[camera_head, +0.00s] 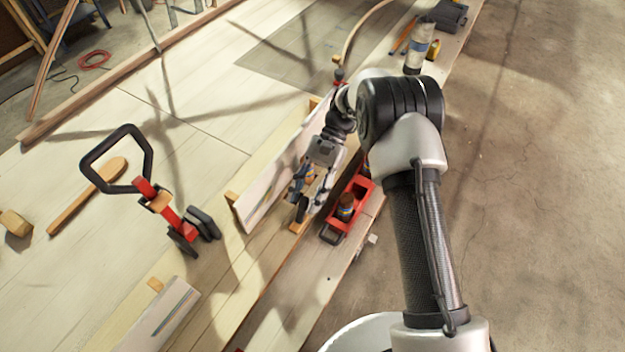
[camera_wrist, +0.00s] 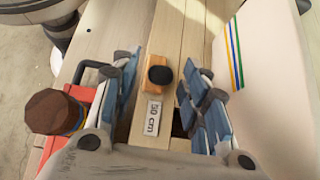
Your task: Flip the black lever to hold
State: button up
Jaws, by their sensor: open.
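My gripper (camera_head: 304,200) is open, pointing down over the plank edge beside a white board. In the wrist view its two blue-padded fingers stand apart, left and right (camera_wrist: 162,92). Nothing is held. A red tool (camera_head: 168,212) with a black loop handle stands on the bench to the left, apart from my gripper. I cannot tell for sure which black part is the lever, and no "hold" marking is readable.
A red tray (camera_head: 362,190) holding a brown-capped jar (camera_head: 346,203) is close on the right of my gripper. The white board (camera_head: 265,185) stands on its left; its coloured stripes show in the wrist view.

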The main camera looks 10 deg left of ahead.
jog(key=v, duration=1.1)
jog(key=shift+w, duration=0.15)
jog(key=shift+r, duration=0.15)
jog(key=s+d+r+n+t+h+b, duration=0.1)
jog(key=s+d+r+t, duration=0.25)
jog(key=r, duration=0.55)
jog(key=s+d+r+t+b, duration=0.1)
jog(key=s+d+r+t, duration=0.3)
jog(key=r, duration=0.5)
jog(key=s+d+f+n+t+h, duration=0.1)
jog(key=s+d+t, duration=0.2)
jog(key=s, duration=0.6)
jog(key=s+d+f+n+t+h+b, duration=0.1)
jog(key=s+d+n+t+h, duration=0.1)
jog(key=s+d, duration=0.6)
jog(key=shift+s+d+t, duration=0.2)
jog(key=shift+s+t, duration=0.65)
jog(key=shift+s, duration=0.25)
